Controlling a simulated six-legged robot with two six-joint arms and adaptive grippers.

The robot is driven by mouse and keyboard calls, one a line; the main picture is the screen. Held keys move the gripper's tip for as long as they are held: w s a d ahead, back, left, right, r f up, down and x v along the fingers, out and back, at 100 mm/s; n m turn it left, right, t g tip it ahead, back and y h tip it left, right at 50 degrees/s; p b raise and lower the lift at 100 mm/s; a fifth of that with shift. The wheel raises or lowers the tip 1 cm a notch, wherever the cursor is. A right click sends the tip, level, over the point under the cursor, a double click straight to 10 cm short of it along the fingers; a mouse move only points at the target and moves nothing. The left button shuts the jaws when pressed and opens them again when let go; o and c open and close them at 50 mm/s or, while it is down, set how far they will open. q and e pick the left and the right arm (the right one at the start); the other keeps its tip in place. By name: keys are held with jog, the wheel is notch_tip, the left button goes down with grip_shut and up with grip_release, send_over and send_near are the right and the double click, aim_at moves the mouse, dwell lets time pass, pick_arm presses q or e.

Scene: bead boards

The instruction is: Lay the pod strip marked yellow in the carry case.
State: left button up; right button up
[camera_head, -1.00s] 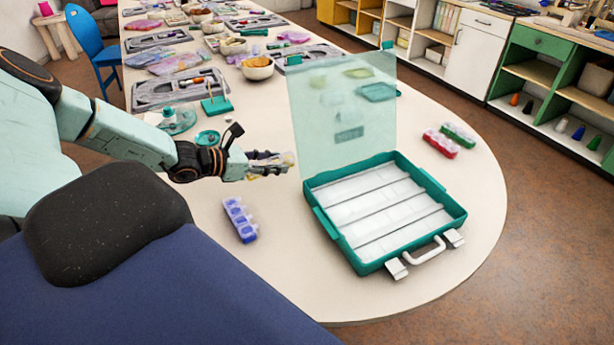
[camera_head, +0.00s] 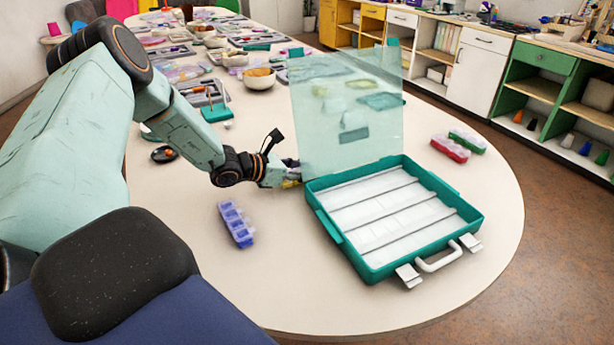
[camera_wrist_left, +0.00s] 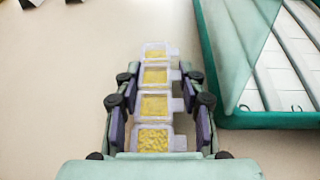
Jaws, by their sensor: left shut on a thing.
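My left gripper (camera_head: 290,174) is at the left of the carry case, near the lower left corner of its raised clear lid. In the left wrist view the gripper (camera_wrist_left: 160,105) is shut on the yellow pod strip (camera_wrist_left: 154,105), a clear strip of pods with yellow contents. The strip lies lengthwise between the fingers, its far end sticking out ahead. The green carry case (camera_head: 476,219) stands open with empty white lanes. Its rim also shows at the right of the left wrist view (camera_wrist_left: 270,120). My right gripper is not in view.
A blue pod strip (camera_head: 236,224) lies on the table left of the case. A red strip (camera_head: 449,149) and a green strip (camera_head: 467,141) lie beyond its right side. The raised lid (camera_head: 345,110) stands at the case's back. Trays and bowls fill the far table.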

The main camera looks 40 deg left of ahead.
pick_arm(q)
jog(key=shift+w+d, duration=0.1)
jog(key=shift+w, duration=0.05)
jog(key=shift+f, duration=0.1)
jog(key=o, duration=0.9)
